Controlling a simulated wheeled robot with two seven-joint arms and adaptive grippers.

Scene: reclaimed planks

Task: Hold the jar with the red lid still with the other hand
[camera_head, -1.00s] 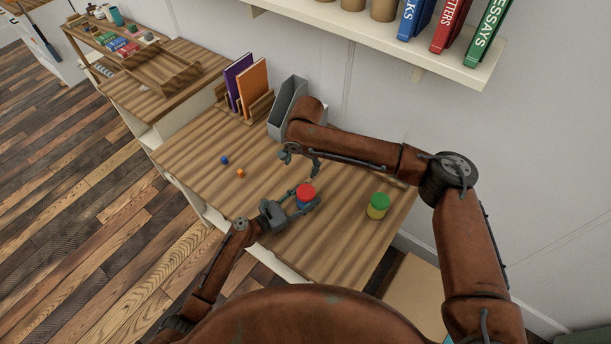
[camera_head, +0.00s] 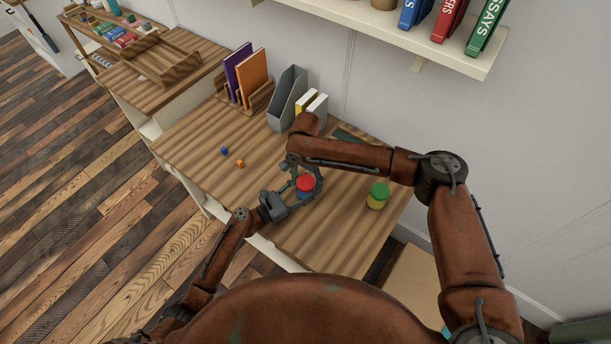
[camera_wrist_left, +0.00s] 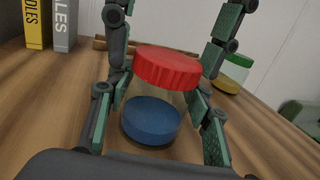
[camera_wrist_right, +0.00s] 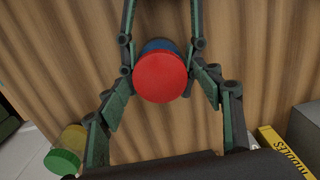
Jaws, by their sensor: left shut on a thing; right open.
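My left gripper (camera_head: 297,192) is shut on the jar from the side, with a finger on each side. My right gripper (camera_head: 304,172) is open over the jar. In the right wrist view the red lid (camera_wrist_right: 160,77) lies between its spread fingers; I cannot tell whether they touch it.
A jar with a green lid and yellow lower part (camera_head: 377,196) stands to the right. Small blue (camera_head: 224,151) and orange (camera_head: 240,163) pieces lie left. A grey file holder (camera_head: 287,98), upright books (camera_head: 252,76) and a shelf (camera_head: 400,40) are behind. The desk's left part is mostly clear.

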